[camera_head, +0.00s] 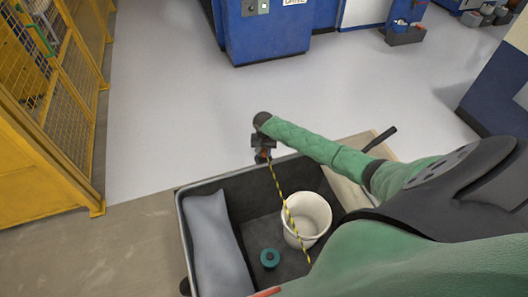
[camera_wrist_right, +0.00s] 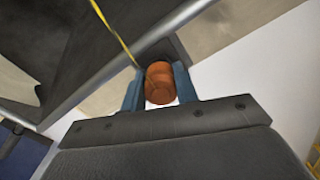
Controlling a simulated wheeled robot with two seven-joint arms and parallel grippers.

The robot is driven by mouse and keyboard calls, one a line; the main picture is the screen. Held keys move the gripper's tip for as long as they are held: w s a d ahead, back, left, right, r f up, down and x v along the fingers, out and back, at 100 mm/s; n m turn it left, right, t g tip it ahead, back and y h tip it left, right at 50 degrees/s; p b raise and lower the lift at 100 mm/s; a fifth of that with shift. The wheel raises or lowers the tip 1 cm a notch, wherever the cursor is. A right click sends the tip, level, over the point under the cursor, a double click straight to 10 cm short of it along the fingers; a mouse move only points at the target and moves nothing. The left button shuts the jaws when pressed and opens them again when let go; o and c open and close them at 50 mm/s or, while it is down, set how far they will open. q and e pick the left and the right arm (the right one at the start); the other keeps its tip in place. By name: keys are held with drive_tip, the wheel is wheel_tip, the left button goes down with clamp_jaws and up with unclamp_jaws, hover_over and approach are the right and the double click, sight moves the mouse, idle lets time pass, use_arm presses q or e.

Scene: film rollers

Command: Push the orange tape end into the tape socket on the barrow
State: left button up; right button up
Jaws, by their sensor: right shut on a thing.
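My right gripper (camera_head: 262,150) is above the far rim of the dark grey barrow (camera_head: 185,232). In the right wrist view its two blue fingers (camera_wrist_right: 159,82) are shut on the orange tape end (camera_wrist_right: 160,92), a short ribbed cylinder. A yellow and black tape (camera_head: 280,195) runs from it down into the barrow. A dark block (camera_wrist_right: 180,50) shows just behind the orange end in the wrist view; I cannot tell whether it is the tape socket or whether they touch. The socket is not clear in the head view. My left gripper is out of view.
The barrow holds a white bucket (camera_head: 307,218), a teal round object (camera_head: 270,258) and a grey sheet (camera_head: 215,245). A yellow mesh fence (camera_head: 60,90) stands at left, and a blue machine (camera_head: 265,35) at the back. Floor beyond the barrow is clear.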

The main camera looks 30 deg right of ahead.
drive_tip(key=shift+f, duration=0.25)
drive_tip(key=o, duration=1.2)
drive_tip(key=shift+c, duration=0.2)
drive_tip(key=shift+r, duration=0.5)
wheel_tip(320, 180, up, 6)
drive_tip(key=shift+f+b, duration=0.1)
drive_tip(key=shift+b, duration=1)
drive_tip(key=shift+r, duration=0.6)
